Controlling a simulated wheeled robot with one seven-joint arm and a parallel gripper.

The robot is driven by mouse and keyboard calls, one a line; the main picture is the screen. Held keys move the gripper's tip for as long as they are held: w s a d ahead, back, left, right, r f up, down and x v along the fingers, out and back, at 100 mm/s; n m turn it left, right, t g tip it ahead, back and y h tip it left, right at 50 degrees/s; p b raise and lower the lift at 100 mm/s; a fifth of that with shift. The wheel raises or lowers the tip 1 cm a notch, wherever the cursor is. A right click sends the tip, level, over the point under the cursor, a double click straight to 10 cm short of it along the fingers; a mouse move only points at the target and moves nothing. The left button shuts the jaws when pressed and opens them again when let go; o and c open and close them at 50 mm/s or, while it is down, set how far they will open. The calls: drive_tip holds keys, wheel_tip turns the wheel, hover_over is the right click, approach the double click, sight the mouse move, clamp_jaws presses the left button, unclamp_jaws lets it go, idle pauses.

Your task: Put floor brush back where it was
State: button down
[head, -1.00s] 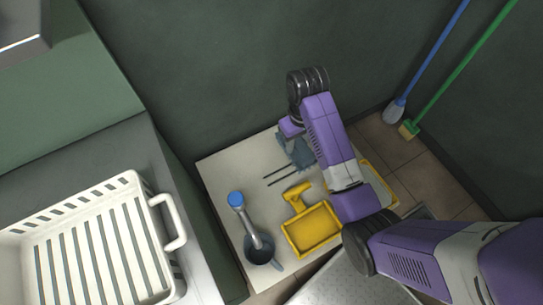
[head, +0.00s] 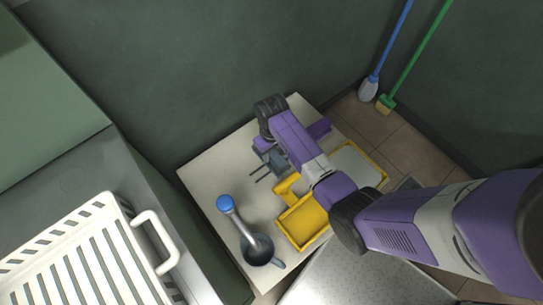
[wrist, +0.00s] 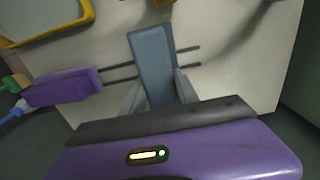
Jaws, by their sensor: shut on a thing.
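My gripper (head: 272,160) has blue-grey jaws and is low over the pale board. In the wrist view, the jaws (wrist: 152,75) are shut. A purple block (wrist: 62,88) sticks out to their left, and two thin dark rods run behind the jaws and out to the right. This seems to be the floor brush held crosswise, but no bristles show, and its middle is hidden by the jaws. In the head view, its purple end (head: 320,130) shows right of my arm and the rod tips left of the jaws.
A yellow scoop (head: 303,222) and a dark pot (head: 262,250) with a blue-capped handle stand on the board (head: 205,180). A yellow-rimmed tray (head: 358,165) is beyond my arm. Blue (head: 392,45) and green (head: 418,55) brooms lean in the corner. A white crate (head: 75,250) is at left.

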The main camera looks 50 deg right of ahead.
drive_tip(key=shift+f+b, duration=0.5)
drive_tip(key=shift+f, duration=1.6)
drive_tip(key=shift+f, duration=0.35)
drive_tip(key=c, duration=0.9)
unclamp_jaws()
wheel_tip(320, 180, up, 13)
drive_tip(key=p, duration=0.2)
drive_tip(key=shift+f+p, duration=0.15)
drive_tip(key=shift+p, duration=0.2)
